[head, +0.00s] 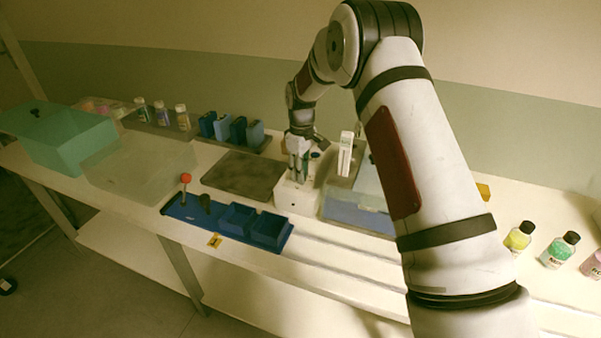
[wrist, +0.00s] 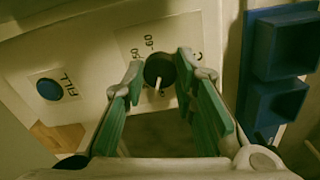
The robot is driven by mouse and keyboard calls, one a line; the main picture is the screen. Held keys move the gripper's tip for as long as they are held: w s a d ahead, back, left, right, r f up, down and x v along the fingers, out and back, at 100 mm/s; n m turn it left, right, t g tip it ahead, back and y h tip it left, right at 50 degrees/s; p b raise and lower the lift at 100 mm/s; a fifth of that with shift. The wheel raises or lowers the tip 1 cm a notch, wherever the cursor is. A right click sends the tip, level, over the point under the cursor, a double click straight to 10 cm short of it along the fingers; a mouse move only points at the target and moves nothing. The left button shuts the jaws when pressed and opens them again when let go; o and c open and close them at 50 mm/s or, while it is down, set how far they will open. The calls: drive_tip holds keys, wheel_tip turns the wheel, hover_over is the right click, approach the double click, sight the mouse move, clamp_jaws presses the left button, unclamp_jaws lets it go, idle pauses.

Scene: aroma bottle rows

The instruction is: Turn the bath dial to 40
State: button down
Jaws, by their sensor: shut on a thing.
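The bath dial (wrist: 160,66) is a dark round knob with a white pointer, seen on the pale panel in the wrist view. Its pointer aims toward the bottom of that picture. Printed marks including 60 (wrist: 149,42) show above the knob; other figures are hidden by my fingers, so I cannot read the setting. My gripper (wrist: 159,72) has its green-padded fingers on both sides of the knob, shut on it. In the head view my gripper (head: 299,172) points down over the white control block (head: 297,198) beside the water bath (head: 357,216); the dial is hidden there.
A blue FILL button (wrist: 50,89) is on the same panel. A blue tray (head: 225,222) with square bins and a red-topped stick stands in front left. A dark mat (head: 243,174) lies left of the block. Several bottles (head: 518,237) stand at right.

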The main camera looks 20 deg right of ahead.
drive_tip(key=m+b, duration=0.3)
drive_tip(key=m, duration=0.3)
drive_tip(key=shift+f+m, duration=0.1)
drive_tip(key=shift+m, duration=0.2)
drive_tip(key=m+b, duration=0.2)
drive_tip(key=m, duration=0.4)
drive_tip(key=shift+m, duration=0.4)
drive_tip(key=c, duration=1.3)
unclamp_jaws()
wheel_tip(320, 180, up, 12)
